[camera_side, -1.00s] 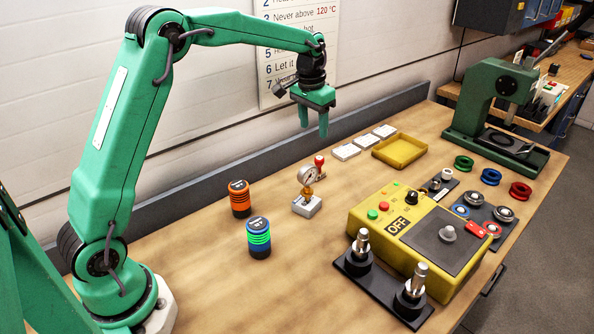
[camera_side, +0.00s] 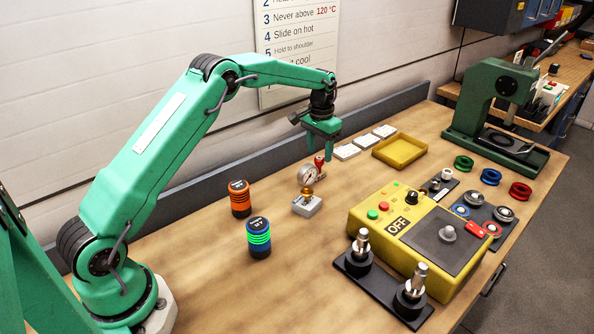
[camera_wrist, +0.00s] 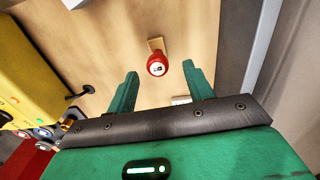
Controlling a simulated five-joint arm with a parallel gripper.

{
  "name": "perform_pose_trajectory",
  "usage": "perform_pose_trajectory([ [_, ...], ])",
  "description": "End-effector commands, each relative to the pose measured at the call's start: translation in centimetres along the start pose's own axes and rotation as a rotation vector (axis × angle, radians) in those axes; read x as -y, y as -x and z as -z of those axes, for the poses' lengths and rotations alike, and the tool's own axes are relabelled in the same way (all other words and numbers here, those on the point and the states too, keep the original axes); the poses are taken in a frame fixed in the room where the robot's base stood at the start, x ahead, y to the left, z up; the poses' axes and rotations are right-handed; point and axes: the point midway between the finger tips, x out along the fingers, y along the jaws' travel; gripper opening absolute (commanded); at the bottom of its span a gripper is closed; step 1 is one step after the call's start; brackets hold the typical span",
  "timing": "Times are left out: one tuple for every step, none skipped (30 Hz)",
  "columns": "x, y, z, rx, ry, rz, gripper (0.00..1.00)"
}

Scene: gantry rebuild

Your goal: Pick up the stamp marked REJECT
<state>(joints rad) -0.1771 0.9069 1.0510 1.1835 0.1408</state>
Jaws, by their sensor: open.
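A stamp with a round red knob (camera_side: 319,160) stands on the bench just behind the pressure gauge, which hides part of it. In the wrist view the stamp's red knob (camera_wrist: 157,67) shows a small white label with a dark mark too small to read, above a wooden base (camera_wrist: 155,44). My gripper (camera_side: 318,153) points down, open and empty. In the side view its fingers overlap the top of the knob. In the wrist view the knob lies between the lines of the two fingers (camera_wrist: 160,72), and I see no contact.
A pressure gauge (camera_side: 307,176) on a metal block stands close in front of the stamp. White blocks (camera_side: 346,151) and a yellow tray (camera_side: 419,151) lie behind. A yellow control box (camera_side: 375,227) stands front right.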

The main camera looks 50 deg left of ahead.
Motion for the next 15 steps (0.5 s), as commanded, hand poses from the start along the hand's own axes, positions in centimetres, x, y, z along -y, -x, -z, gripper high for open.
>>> perform_pose_trajectory([
  [0.0, -0.6, -0.1, 0.003, 0.0, 0.0, 0.52],
  [0.0, -0.8, -0.1, 0.004, 0.0, -0.001, 0.52],
  [0.0, -1.1, -0.1, 0.003, 0.0, 0.0, 0.52],
  [0.0, -1.3, -0.1, 0.002, 0.0, 0.0, 0.52],
  [0.0, -1.5, -0.1, 0.001, 0.0, 0.0, 0.52],
  [0.0, -1.6, -0.1, 0.001, 0.0, 0.0, 0.52],
  [0.0, -1.7, -0.1, 0.001, 0.0, 0.0, 0.52],
  [0.0, -1.7, -0.1, 0.001, 0.0, 0.0, 0.52],
  [0.0, -1.8, 0.0, 0.0, 0.0, 0.0, 0.52],
  [0.0, -1.8, 0.0, 0.0, 0.0, 0.0, 0.52],
  [0.0, -1.8, 0.0, 0.0, 0.0, 0.0, 0.52],
  [-0.1, -1.8, -0.1, 0.001, 0.0, 0.0, 0.52],
  [-0.1, -1.9, -0.1, 0.001, 0.0, 0.0, 0.52],
  [-0.1, -2.0, -0.1, 0.001, 0.0, 0.0, 0.52],
  [-0.1, -2.2, -0.1, 0.002, 0.0, 0.0, 0.52],
])
